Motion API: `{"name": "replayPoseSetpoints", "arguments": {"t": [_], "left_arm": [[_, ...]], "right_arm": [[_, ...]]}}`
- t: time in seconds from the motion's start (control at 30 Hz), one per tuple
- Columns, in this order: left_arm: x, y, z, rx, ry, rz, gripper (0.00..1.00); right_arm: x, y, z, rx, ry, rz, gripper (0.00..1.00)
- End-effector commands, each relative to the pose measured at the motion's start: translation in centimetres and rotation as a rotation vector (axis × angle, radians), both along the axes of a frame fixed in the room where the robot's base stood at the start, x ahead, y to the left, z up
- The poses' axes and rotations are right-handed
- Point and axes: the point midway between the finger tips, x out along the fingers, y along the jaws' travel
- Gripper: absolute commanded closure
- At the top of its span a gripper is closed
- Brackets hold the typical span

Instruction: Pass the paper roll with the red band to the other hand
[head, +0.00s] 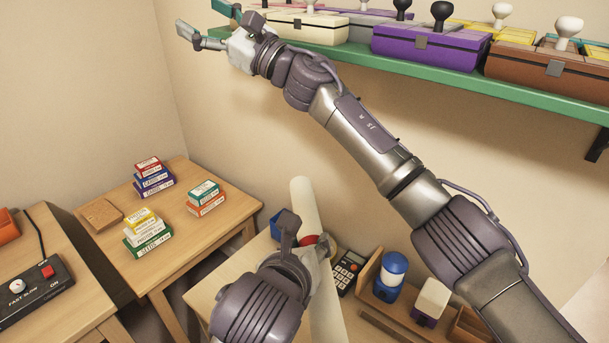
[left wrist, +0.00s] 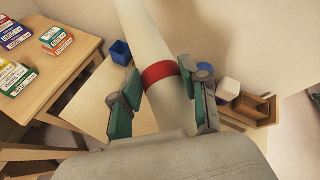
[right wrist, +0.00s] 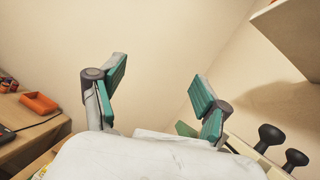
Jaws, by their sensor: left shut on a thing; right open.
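The white paper roll (head: 303,200) stands tilted in the lower middle of the head view, its red band (head: 310,240) partly hidden by my left gripper (head: 308,243). In the left wrist view the roll (left wrist: 143,35) passes between the fingers of my left gripper (left wrist: 160,90), which is shut on it around the red band (left wrist: 160,72). My right gripper (head: 200,20) is raised at the upper left of the head view, far from the roll. In the right wrist view my right gripper (right wrist: 160,85) is open and empty, facing bare wall.
A green shelf (head: 440,73) with several boxes runs along the upper right, close to my right arm. A small table (head: 170,235) with stacked card boxes is at left. A calculator (head: 347,270) and a blue lantern (head: 390,275) are right of the roll.

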Motion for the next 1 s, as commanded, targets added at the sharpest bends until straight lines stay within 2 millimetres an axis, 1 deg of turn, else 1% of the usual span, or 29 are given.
{"name": "replayPoseSetpoints", "arguments": {"t": [0.03,0.07,0.1,0.13,0.17,0.23,0.27,0.3,0.37,0.4,0.47,0.5,0.53,0.57,0.6,0.63,0.67,0.7,0.77,0.8,0.87,0.9,1.0], "left_arm": [[0.0,0.0,0.0,0.000,0.000,0.000,0.90],[0.0,0.0,0.0,0.000,-0.001,0.000,0.90],[0.0,0.0,0.0,0.000,-0.001,0.000,0.90],[0.0,0.0,0.0,0.000,-0.001,0.000,0.91],[0.0,0.0,0.0,0.000,0.000,0.000,0.91],[0.0,0.0,0.0,0.000,-0.001,0.000,0.91],[0.0,0.0,0.0,0.000,-0.001,0.000,0.91],[0.0,0.0,0.0,0.000,-0.001,0.000,0.91],[0.0,0.0,0.0,0.000,-0.001,0.000,0.91],[0.0,0.0,0.0,0.000,-0.001,0.000,0.91],[0.0,0.0,0.0,0.000,-0.001,0.000,0.91],[0.0,0.0,0.0,0.000,-0.001,0.000,0.91],[0.0,0.0,0.0,0.000,-0.001,0.000,0.91],[0.0,0.0,0.0,0.000,-0.001,0.000,0.91],[0.0,0.0,0.0,0.000,-0.001,0.000,0.91],[0.0,0.0,0.0,0.000,-0.001,0.000,0.91],[0.0,0.0,0.0,0.000,-0.001,0.000,0.91],[0.0,0.0,0.0,0.000,-0.001,0.000,0.91],[0.0,0.0,0.0,0.000,-0.001,0.000,0.91],[0.0,0.0,0.0,0.000,-0.001,0.000,0.91],[0.0,0.0,0.0,0.000,-0.001,0.000,0.91],[0.0,0.0,0.0,0.000,-0.001,0.000,0.91],[0.0,0.0,0.0,0.000,-0.001,0.000,0.91]], "right_arm": [[-1.0,0.0,2.1,0.018,-0.029,-0.001,0.25],[-1.5,0.0,3.1,0.028,-0.044,-0.004,0.25],[-2.5,0.2,4.3,0.025,-0.078,0.001,0.25],[-3.3,0.3,5.1,0.017,-0.110,0.007,0.25],[-4.3,0.7,5.5,-0.004,-0.152,0.022,0.25],[-6.7,1.7,5.0,-0.096,-0.271,0.072,0.25],[-7.7,2.2,4.4,-0.143,-0.322,0.097,0.25],[-9.0,2.7,3.4,-0.210,-0.393,0.132,0.25],[-11.0,3.3,1.6,-0.320,-0.502,0.191,0.25],[-12.2,3.6,0.2,-0.400,-0.579,0.235,0.25],[-13.9,3.5,-2.5,-0.536,-0.693,0.307,0.25],[-14.8,3.2,-4.6,-0.633,-0.770,0.358,0.25],[-15.3,2.8,-6.1,-0.710,-0.824,0.399,0.25],[-15.7,2.2,-7.8,-0.789,-0.876,0.441,0.25],[-16.2,1.1,-9.9,-0.894,-0.940,0.500,0.25],[-16.3,0.2,-11.5,-0.974,-0.982,0.544,0.25],[-16.4,-0.9,-12.9,-1.052,-1.020,0.586,0.25],[-16.4,-2.5,-14.7,-1.154,-1.064,0.645,0.25],[-16.1,-5.1,-16.8,-1.300,-1.112,0.731,0.25],[-15.8,-6.9,-17.9,-1.390,-1.135,0.784,0.25],[-15.4,-9.5,-19.2,-1.513,-1.154,0.859,0.25],[-15.1,-11.1,-19.8,-1.584,-1.161,0.904,0.25],[-14.6,-14.4,-20.6,-1.725,-1.161,0.997,0.25]]}}
